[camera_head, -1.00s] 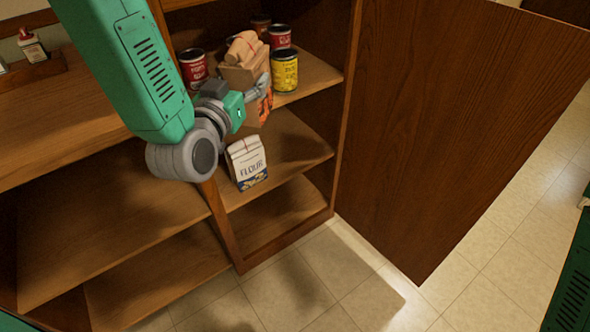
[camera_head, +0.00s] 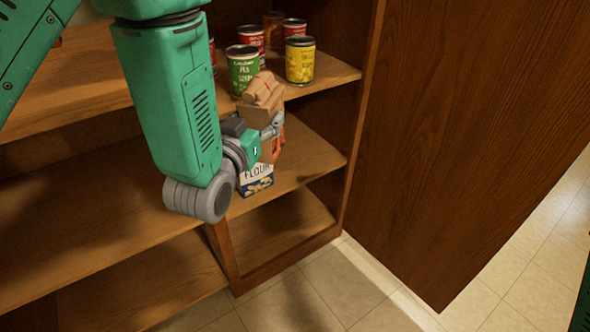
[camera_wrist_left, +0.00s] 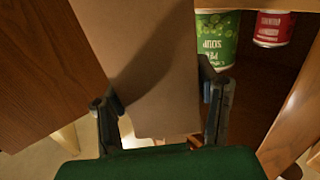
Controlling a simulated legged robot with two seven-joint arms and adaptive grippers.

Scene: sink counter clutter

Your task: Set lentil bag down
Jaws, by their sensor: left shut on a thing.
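The lentil bag (camera_head: 264,95) is a brown paper bag with a folded top and an orange patch low on its side. My left gripper (camera_head: 272,135) is shut on it and holds it roughly upright in front of the cabinet, below the upper shelf's edge. In the left wrist view, the bag (camera_wrist_left: 155,70) fills the space between the two fingers (camera_wrist_left: 162,105). I cannot tell whether its bottom touches the middle shelf (camera_head: 310,155). My right gripper is not in view.
A flour bag (camera_head: 257,182) stands on the middle shelf just below the gripper, partly hidden. A green can (camera_head: 243,72), a yellow can (camera_head: 299,62) and red cans stand on the upper shelf. The open cabinet door (camera_head: 470,110) is at the right. The middle shelf's right part is free.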

